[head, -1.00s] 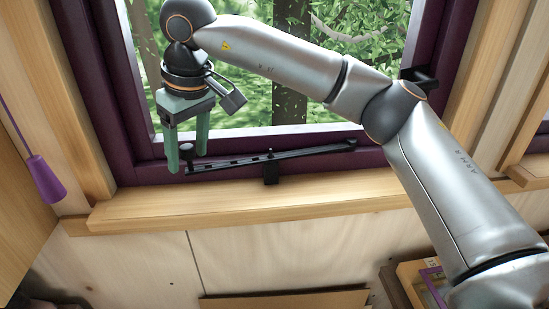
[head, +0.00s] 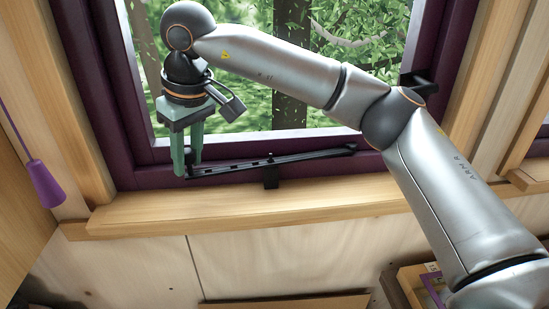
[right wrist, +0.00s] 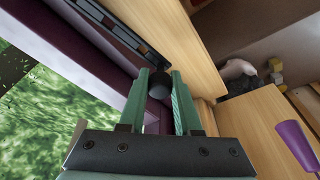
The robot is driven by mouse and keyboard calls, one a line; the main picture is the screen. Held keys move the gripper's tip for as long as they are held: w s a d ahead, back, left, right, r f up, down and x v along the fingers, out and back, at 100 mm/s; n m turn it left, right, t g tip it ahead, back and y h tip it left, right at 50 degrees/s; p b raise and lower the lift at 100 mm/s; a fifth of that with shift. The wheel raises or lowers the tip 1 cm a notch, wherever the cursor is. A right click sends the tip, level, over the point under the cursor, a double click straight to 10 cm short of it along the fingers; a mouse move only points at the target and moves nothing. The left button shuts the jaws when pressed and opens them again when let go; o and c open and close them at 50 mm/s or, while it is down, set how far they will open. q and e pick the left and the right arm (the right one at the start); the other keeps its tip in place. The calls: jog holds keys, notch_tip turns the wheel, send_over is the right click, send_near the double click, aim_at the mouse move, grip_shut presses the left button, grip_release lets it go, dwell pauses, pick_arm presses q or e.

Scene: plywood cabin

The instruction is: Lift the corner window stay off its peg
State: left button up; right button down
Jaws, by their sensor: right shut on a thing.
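The black window stay (head: 310,156) is a long bar with holes, lying along the bottom of the purple window frame. Its peg (head: 270,156) pokes up around the middle of the bar, above a black bracket (head: 271,178); the bar appears to rest on it. My right gripper (head: 187,170) points down at the stay's left end, its green fingers shut on the end knob. The right wrist view shows the dark round knob (right wrist: 158,84) between the fingertips (right wrist: 162,82), with the holed bar (right wrist: 118,30) beyond. The fingers hide the knob in the head view. My left gripper is out of view.
A wooden sill (head: 250,208) runs below the purple frame (head: 120,100). A purple cord pull (head: 46,183) hangs at the left and also shows in the right wrist view (right wrist: 296,145). A black catch (head: 418,83) sits on the frame's right side.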

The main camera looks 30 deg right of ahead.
jog(key=shift+s+d+r+t+y+p, duration=0.1)
jog(key=shift+d+r+y+p, duration=0.2)
jog(key=shift+r, duration=0.6)
jog(key=shift+w+d+r+t+y+p, duration=0.15)
jog(key=shift+r+y+p, duration=0.25)
jog(key=shift+r, duration=0.55)
jog(key=shift+s+d+r+t+y+p, duration=0.1)
jog(key=shift+s+d+r+y+p, duration=0.2)
jog(key=shift+r, duration=0.6)
jog(key=shift+w+r, duration=0.1)
jog(key=shift+r, duration=0.15)
jog(key=shift+y, duration=0.8)
jog(key=shift+w+p+v, duration=0.2)
jog(key=shift+p+v, duration=0.15)
jog(key=shift+v, duration=0.75)
jog(key=shift+w+p+v, duration=0.2)
jog(key=shift+p+v, duration=0.15)
jog(key=shift+v, duration=0.7)
jog(key=c, duration=0.5)
grip_release()
jog(key=shift+r, duration=0.15)
